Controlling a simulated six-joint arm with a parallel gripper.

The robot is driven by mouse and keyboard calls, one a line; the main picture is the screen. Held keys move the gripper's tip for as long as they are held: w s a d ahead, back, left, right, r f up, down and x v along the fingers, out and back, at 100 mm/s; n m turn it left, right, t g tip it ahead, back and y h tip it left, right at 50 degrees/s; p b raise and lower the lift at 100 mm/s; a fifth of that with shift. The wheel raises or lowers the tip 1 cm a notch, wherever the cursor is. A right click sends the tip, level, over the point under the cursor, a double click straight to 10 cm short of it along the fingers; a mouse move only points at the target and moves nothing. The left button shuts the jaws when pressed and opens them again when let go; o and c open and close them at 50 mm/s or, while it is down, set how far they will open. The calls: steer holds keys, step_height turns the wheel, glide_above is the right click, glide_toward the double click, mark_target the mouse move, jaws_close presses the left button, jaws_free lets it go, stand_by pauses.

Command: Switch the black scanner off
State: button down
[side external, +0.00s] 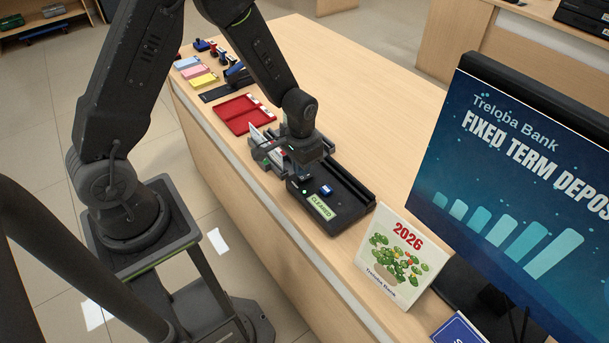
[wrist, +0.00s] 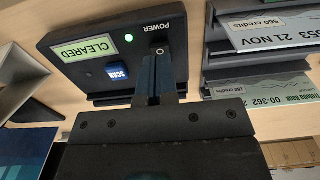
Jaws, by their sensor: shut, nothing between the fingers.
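The black scanner (side external: 350,190) lies on the counter in the side view and fills the upper middle of the wrist view (wrist: 75,40). It carries a lit "CLEARED" display (wrist: 88,49), a blue SCAN button (wrist: 118,71), a green light (wrist: 129,37) that is lit, and a POWER label (wrist: 157,28). A small round power control (wrist: 160,49) sits by that label. My gripper (wrist: 160,60) is shut and empty, its tips right at the power control and partly covering it. I cannot tell whether they touch it. In the side view my gripper (side external: 303,184) is over the scanner's near left end.
Grey slots with cheques (wrist: 270,35) stand close beside the scanner. A red tray (side external: 238,113), coloured pads (side external: 195,73) and stamps lie farther along the counter. A 2026 calendar (side external: 400,255) and a monitor (side external: 520,190) stand at right. The counter behind the scanner is clear.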

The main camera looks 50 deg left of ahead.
mark_target(302, 178)
steer(key=shift+f, duration=1.1)
stand_by(0.4)
steer(key=shift+r, duration=3.5)
steer(key=shift+r, duration=0.4)
steer(key=s+d+r+t, duration=0.1)
steer(key=s+r, duration=0.1)
steer(key=r, duration=0.5)
steer(key=s+d+r+t, duration=0.1)
steer(key=s+r+t, duration=0.15)
steer(key=r, duration=0.35)
steer(key=s+d+r+t, duration=0.1)
steer(key=s+r+t, duration=0.1)
steer(key=s+r, duration=0.7)
steer(key=s, duration=0.3)
steer(key=shift+s, duration=0.1)
